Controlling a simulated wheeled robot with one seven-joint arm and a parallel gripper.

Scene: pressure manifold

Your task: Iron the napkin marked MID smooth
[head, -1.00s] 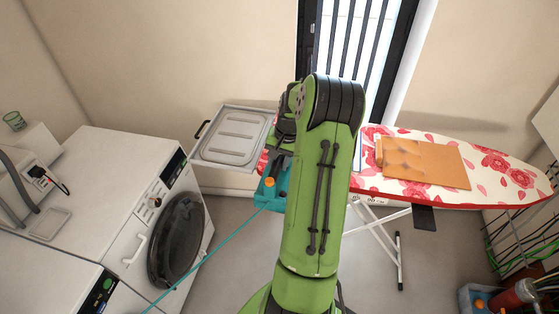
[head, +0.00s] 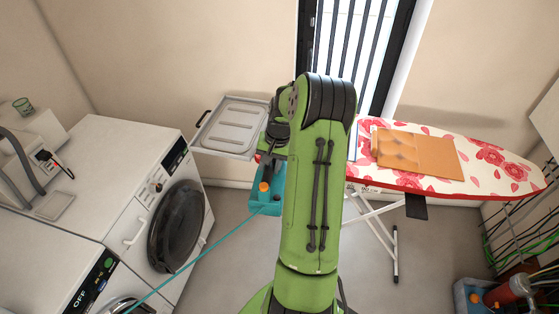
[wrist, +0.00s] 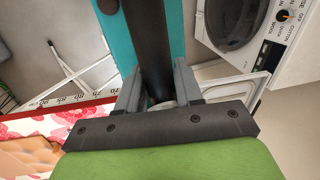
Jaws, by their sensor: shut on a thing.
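An orange napkin (head: 437,156) lies on the ironing board (head: 515,176) at the right. Its left part is puffed and wrinkled, its right part looks flatter. I cannot read any mark on it. Its edge shows at the lower left of the wrist view (wrist: 28,157). My gripper (wrist: 158,92) is shut on the dark handle of a teal iron (head: 267,198). The iron hangs off the board's left end, over the floor side, left of the napkin. My green arm hides the board's left part and most of the gripper in the head view.
A grey metal tray (head: 232,128) is at the board's left end. White washing machines (head: 115,160) stand at the left. The iron's teal cord (head: 200,256) runs to the lower left. Cables and a red cylinder (head: 512,291) are at the lower right.

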